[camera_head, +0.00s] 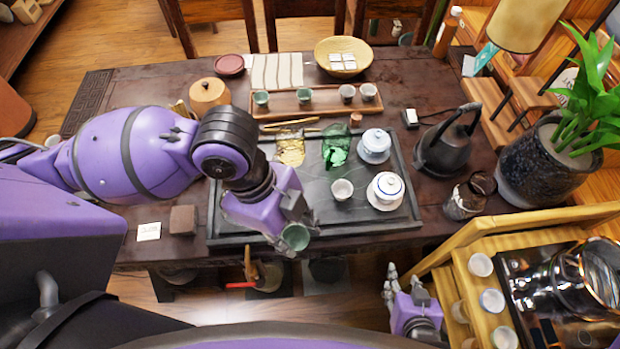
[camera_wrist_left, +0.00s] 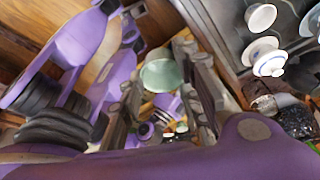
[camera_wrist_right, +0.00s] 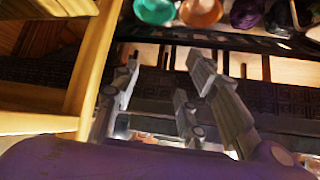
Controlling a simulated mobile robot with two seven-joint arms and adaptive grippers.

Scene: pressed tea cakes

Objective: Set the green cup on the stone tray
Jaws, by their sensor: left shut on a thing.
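The green cup (camera_head: 296,237) is a small pale green bowl-shaped cup. My left gripper (camera_head: 290,222) is shut on it, and the cup also shows between the fingers in the left wrist view (camera_wrist_left: 162,75). The cup is held at the near edge of the stone tray (camera_head: 365,219), a wide dark slab on the table; its height above the table is hard to tell. My right gripper (camera_head: 405,285) is low at the front right, off the table; in the right wrist view (camera_wrist_right: 165,62) its fingers are apart and empty.
On the tray are a white cup (camera_head: 342,189), a lidded gaiwan (camera_head: 385,189), a blue-white jar (camera_head: 375,146), a green glass (camera_head: 336,151) and a yellow glass (camera_head: 290,149). The front middle is bare. A dark kettle (camera_head: 445,148) stands right. A wooden cart (camera_head: 465,262) is near my right gripper.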

